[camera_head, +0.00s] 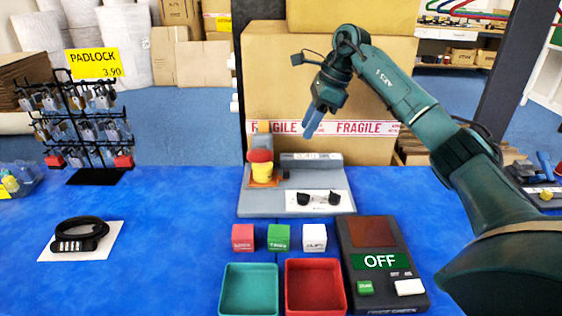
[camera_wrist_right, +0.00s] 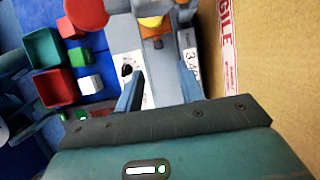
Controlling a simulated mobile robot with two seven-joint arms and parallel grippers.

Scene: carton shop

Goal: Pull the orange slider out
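The orange slider (camera_head: 264,184) shows as a small flat patch on the left of a grey fixture (camera_head: 240,205) on the blue table. A yellow piece with a red top (camera_head: 261,157) stands over it and hides part of it. An orange part, probably the slider, shows near the top of the right wrist view (camera_wrist_right: 151,22). My right gripper (camera_head: 308,132) is in the air above the back right of the fixture, pointing down and touching nothing. In the right wrist view its two fingers (camera_wrist_right: 159,88) are spread with nothing held between them. My left gripper is not in view.
A large carton (camera_head: 390,90) stands close behind the fixture. Red (camera_head: 243,238), green (camera_head: 281,238) and white (camera_head: 314,238) cubes sit in front, then a teal bin (camera_head: 249,265), a red bin (camera_head: 315,262) and an OFF panel (camera_head: 410,240). A padlock rack (camera_head: 92,177) stands left.

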